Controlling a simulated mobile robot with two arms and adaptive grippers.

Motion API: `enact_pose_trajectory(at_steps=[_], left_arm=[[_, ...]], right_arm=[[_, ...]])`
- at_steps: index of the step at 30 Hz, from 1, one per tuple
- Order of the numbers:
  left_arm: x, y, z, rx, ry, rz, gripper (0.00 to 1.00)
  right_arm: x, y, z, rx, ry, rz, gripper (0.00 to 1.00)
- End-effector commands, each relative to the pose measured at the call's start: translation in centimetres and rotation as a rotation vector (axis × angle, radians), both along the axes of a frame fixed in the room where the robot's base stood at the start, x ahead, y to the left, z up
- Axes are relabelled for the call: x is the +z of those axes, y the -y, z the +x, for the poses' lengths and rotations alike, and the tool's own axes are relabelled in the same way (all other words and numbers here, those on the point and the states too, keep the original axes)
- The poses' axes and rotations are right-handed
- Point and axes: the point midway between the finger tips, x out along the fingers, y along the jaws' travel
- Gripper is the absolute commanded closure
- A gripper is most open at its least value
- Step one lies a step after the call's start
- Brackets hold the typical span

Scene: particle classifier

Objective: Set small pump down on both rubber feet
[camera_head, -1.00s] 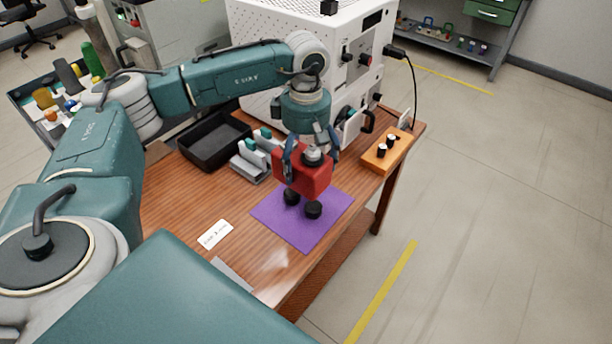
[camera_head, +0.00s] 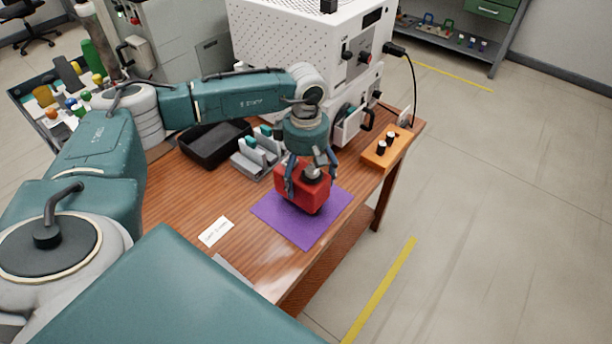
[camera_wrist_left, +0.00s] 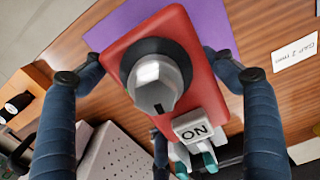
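The small pump is a red block (camera_head: 297,197) with a round metal fitting on top, low over the purple mat (camera_head: 303,233) on the wooden table. My left gripper (camera_head: 309,177) comes down from above with a finger on each side of it. In the left wrist view the fingers (camera_wrist_left: 155,62) press against opposite sides of the red body (camera_wrist_left: 118,50), and an "ON" plate (camera_wrist_left: 196,128) shows at its end. The black rubber feet are mostly hidden under the body; I cannot tell whether both touch the mat. My right gripper is out of view.
Behind the pump are a grey holder (camera_head: 250,160) with teal parts and a black tray (camera_head: 209,158). An orange block with knobs (camera_head: 372,158) lies to the right, below the white machine (camera_head: 290,50). A white label card (camera_head: 216,230) lies front left.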

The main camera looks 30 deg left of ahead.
Motion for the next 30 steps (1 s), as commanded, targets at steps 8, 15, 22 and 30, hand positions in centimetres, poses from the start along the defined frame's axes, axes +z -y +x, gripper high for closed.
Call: enact_pose_trajectory(at_steps=[8,15,22,30], left_arm=[[0.0,0.0,0.0,0.000,-0.001,0.000,0.00],[0.8,0.0,0.1,0.000,0.002,0.000,0.00],[5.1,0.0,0.2,0.000,0.006,0.000,0.00],[10.5,0.0,0.1,-0.001,0.003,0.000,0.00]], right_arm=[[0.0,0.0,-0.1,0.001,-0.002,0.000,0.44],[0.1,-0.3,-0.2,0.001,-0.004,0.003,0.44],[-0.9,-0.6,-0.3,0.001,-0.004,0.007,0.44],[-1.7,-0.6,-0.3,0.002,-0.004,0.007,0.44]])
